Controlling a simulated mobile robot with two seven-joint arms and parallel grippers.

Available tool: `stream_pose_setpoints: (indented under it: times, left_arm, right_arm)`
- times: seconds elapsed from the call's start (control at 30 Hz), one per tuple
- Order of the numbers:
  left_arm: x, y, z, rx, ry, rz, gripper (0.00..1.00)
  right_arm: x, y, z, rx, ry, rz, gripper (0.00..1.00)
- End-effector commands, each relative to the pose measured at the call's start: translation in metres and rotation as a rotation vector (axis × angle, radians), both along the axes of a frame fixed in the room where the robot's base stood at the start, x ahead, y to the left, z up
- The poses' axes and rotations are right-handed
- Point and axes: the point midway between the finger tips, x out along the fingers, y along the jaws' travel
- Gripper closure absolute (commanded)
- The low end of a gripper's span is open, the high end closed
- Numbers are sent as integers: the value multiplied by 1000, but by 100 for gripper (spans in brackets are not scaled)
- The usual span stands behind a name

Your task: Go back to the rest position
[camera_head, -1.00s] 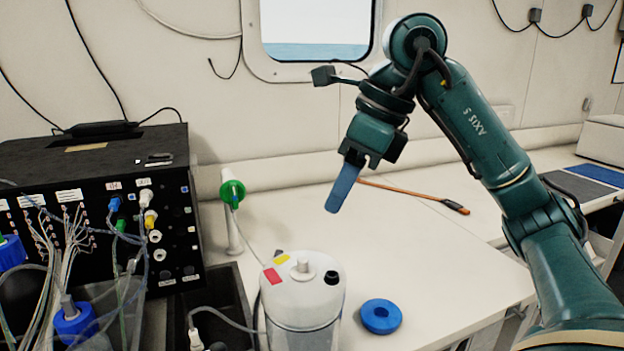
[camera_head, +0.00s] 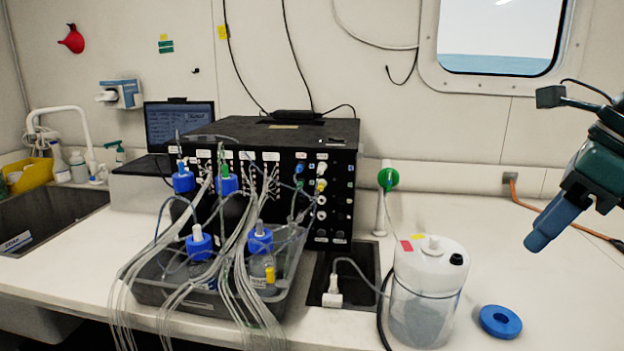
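My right gripper (camera_head: 541,238) shows at the right edge of the head view, with its blue fingers pointing down and left. It is in the air above the right part of the bench. The fingers look close together with nothing between them. Only the end of that arm is in the picture. My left gripper is not in view.
A white carboy (camera_head: 428,290) and a blue ring (camera_head: 500,321) stand on the bench (camera_head: 570,290) below my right gripper. A black box (camera_head: 335,180) with tubes, a grey tray (camera_head: 160,295) of blue-capped bottles and a sink (camera_head: 50,218) lie further left.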

Motion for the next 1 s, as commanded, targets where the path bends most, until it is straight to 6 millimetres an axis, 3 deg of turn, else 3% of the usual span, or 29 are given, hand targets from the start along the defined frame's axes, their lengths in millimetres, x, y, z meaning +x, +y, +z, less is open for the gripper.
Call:
stream_pose_setpoints:
  times: [0.07,0.37,0.5,0.63,0.77,0.87,0.97,1.0]
  left_arm:
    - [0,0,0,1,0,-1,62]
    - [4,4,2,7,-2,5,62]
    - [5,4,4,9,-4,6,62]
    - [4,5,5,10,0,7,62]
    - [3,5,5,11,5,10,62]
    - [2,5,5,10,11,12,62]
    - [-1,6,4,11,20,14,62]
    - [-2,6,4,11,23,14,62]
  right_arm:
    - [2,9,-7,26,16,26,60]
    - [3,118,-56,488,189,260,60]
    - [-7,171,-68,829,322,300,60]
    - [-10,210,-67,1246,483,226,60]
    - [7,222,-72,1658,645,-1,60]
    - [29,215,-94,1936,763,-279,60]
    - [49,200,-139,2153,868,-646,60]
    - [54,192,-164,2218,904,-815,60]
